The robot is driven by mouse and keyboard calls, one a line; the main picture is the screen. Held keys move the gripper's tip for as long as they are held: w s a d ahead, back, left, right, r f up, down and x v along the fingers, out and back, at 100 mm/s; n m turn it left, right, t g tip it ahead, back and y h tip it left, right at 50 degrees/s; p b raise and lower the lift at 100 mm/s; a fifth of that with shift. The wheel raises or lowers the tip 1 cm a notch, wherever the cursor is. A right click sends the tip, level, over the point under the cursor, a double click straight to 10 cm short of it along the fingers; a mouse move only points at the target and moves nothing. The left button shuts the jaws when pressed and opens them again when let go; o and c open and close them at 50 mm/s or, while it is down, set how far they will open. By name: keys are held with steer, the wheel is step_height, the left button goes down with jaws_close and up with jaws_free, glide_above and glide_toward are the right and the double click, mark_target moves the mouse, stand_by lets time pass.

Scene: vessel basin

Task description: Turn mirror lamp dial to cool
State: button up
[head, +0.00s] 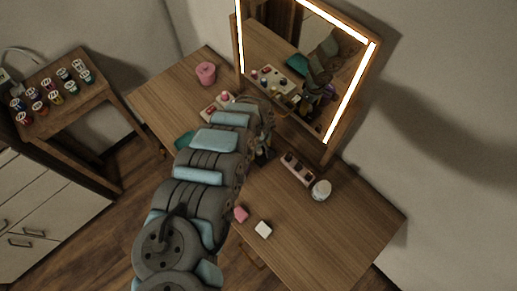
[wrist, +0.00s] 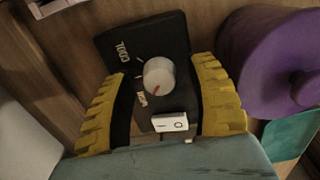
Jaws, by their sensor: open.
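The mirror lamp dial is a pale round knob (wrist: 159,75) on a black control box (wrist: 145,45) in the wrist view. COOL is printed at the box's upper left, and a partly visible label reading like WARM is below left of the knob. A small red mark shows near the knob's lower edge. My gripper (wrist: 161,69) is open, its yellow fingers on either side of the knob with gaps to it. The mirror (head: 358,95) has lit, warm-white strips in the head view. There my arm hides the dial, and my gripper shows only as a dark shape by the mirror's base.
A white rocker switch (wrist: 170,123) sits below the knob. A purple round object (wrist: 272,62) is close beside the right finger. On the table (head: 330,235) are a pink jar (head: 206,73), a pinkish holder (head: 298,169), a white jar (head: 321,190) and small blocks.

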jaws_close()
steer(key=shift+m, duration=0.3)
steer(key=m+p, duration=0.1)
steer(key=m, duration=0.2)
steer(key=shift+r+m, duration=0.1)
steer(key=shift+m, duration=0.2)
steer(key=m, duration=0.5)
steer(key=shift+m+p, duration=0.3)
steer(key=shift+p, duration=0.1)
steer(key=m, duration=1)
